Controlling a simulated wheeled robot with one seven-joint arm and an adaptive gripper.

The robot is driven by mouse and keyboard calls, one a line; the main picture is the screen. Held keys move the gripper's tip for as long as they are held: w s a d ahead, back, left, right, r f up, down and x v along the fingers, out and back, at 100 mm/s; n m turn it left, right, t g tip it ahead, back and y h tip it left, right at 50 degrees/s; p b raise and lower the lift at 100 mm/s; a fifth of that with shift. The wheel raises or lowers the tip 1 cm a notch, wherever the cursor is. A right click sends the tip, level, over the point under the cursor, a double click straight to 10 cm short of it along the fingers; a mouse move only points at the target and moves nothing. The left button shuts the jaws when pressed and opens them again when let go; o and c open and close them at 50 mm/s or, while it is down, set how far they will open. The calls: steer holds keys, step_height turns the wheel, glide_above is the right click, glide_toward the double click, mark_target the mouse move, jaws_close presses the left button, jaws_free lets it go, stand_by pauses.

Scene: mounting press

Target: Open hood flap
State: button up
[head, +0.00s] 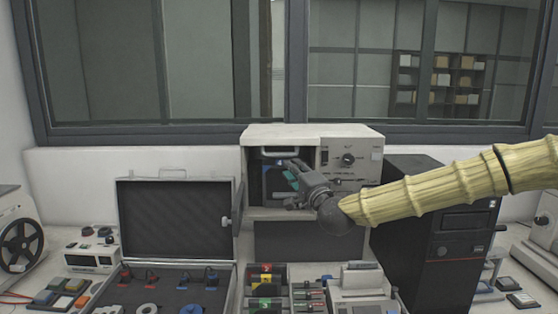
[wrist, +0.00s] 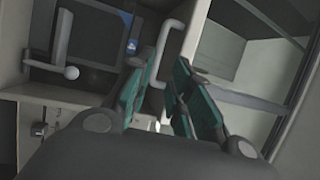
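The mounting press (head: 350,188) is a pale box under the window, with a dark front recess on its left side. A pale bar handle (head: 280,153) shows at the top of that recess. The hood flap's own outline and how far it stands open are hard to tell. My gripper (head: 293,172) is in front of the recess, just below the handle. In the wrist view the bent grey handle (wrist: 168,38) runs down between the tips of my gripper (wrist: 165,68), which stand apart. Its lower end is close to the left finger; contact is unclear.
A knob panel (head: 348,160) is right of the recess. A black computer tower (head: 462,225) stands to the right under my arm. An open case (head: 175,220) is at left. Colored bins (head: 265,285) and a small pale device (head: 360,283) sit in front.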

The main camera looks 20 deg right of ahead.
mark_target(277, 155)
steer(key=p+x, duration=0.1)
steer(key=x, duration=0.2)
steer(key=p+x, duration=0.1)
steer(key=x, duration=0.2)
steer(key=p+x, duration=0.1)
steer(key=x, duration=0.2)
steer(key=shift+w+a+r, duration=0.1)
steer(key=shift+w+a, duration=0.2)
steer(key=shift+a, duration=0.05)
steer(key=shift+w+p, duration=0.35)
steer(key=shift+w, duration=0.05)
jaws_close()
